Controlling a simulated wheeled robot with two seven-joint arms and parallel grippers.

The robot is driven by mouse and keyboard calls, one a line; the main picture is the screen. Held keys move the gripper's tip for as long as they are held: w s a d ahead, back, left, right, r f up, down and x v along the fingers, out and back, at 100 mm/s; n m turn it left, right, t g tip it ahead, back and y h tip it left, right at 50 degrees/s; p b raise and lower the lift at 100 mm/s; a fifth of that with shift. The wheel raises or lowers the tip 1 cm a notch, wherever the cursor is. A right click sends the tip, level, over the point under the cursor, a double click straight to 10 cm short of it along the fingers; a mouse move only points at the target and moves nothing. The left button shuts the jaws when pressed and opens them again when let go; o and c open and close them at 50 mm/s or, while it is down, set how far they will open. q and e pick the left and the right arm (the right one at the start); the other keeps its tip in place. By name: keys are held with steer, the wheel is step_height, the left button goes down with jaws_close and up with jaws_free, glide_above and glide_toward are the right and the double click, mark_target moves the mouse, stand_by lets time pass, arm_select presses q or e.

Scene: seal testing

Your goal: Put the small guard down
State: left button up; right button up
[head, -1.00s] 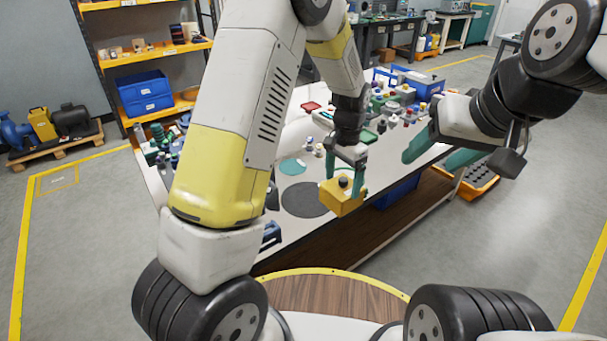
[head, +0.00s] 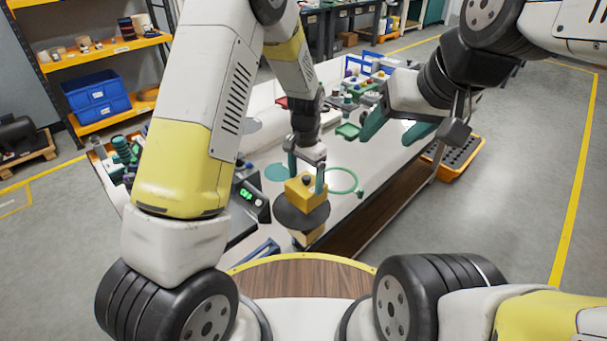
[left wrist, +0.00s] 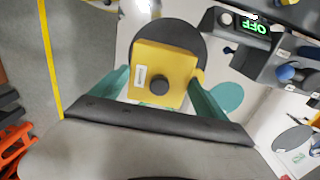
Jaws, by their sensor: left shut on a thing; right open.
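The small guard is a yellow block (head: 306,196) with a dark round knob on top. My left gripper (head: 306,178) is shut on it, with one teal finger on each side. In the left wrist view the guard (left wrist: 163,72) sits between the fingers of the left gripper (left wrist: 160,90), a white label on its face. My right gripper (head: 396,128) is open and empty, right of the left one.
A device with a lit green display (head: 248,197) stands left of the guard. A teal disc (head: 277,172) and a green ring (head: 343,179) lie nearby. Another yellow piece (head: 308,237) shows below the mat at the table's front edge. Several small parts crowd the table's back.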

mark_target(306, 190)
arm_select(q)
steer(key=shift+f, duration=2.5)
steer(key=shift+f, duration=0.1)
steer(key=o, duration=1.8)
steer(key=shift+o, duration=0.2)
